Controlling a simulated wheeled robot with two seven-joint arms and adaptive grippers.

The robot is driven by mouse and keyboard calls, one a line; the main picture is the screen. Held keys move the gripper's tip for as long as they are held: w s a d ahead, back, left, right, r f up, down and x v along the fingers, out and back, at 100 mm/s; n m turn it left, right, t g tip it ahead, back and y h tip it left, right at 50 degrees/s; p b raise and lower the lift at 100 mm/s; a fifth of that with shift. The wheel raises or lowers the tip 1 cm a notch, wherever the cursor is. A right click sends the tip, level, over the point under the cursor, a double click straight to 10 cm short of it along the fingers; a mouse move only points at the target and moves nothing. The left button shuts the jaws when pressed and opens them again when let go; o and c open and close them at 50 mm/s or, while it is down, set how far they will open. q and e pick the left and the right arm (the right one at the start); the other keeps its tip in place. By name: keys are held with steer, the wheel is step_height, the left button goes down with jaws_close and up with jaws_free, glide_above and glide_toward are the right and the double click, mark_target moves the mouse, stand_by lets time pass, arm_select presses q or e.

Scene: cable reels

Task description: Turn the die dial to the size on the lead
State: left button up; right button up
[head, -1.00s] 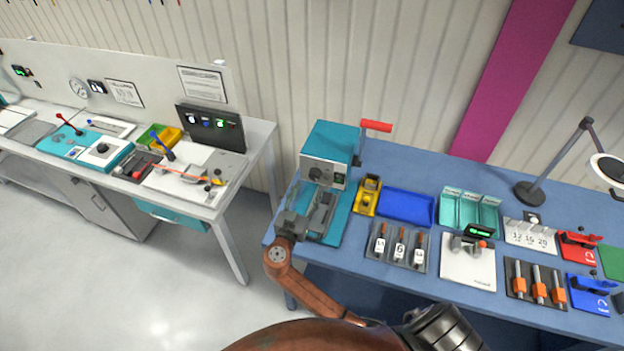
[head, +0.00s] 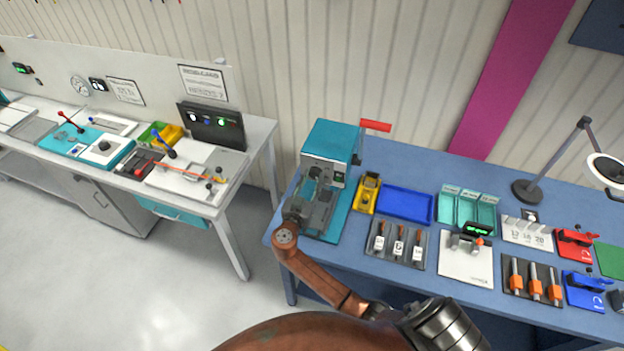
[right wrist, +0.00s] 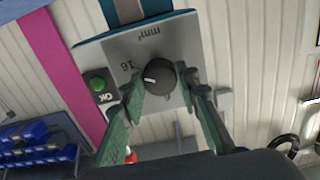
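The die dial (right wrist: 158,77) is a round black knob with a white pointer mark on the grey front plate (right wrist: 118,52) of the teal press (head: 331,140). "mm²" and "16" are readable beside the knob; the pointer is turned to the left in the right wrist view. My right gripper (right wrist: 160,90) is open, with its green-sided fingers on either side of the dial; I cannot tell whether they touch it. In the head view my right gripper (head: 322,194) hides the dial. I cannot make out the lead's size. My left gripper is not in view.
A red handle (head: 376,125) sticks out at the press's right. A yellow device (head: 367,193), a blue tray (head: 405,204) and a dark tray with labelled pieces (head: 397,245) stand to the right. Another bench (head: 255,150) is at the left. A green button (right wrist: 97,84) is near the dial.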

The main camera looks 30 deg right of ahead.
steer(key=c, duration=0.5)
steer(key=shift+a, duration=0.1)
steer(key=shift+c, duration=0.2)
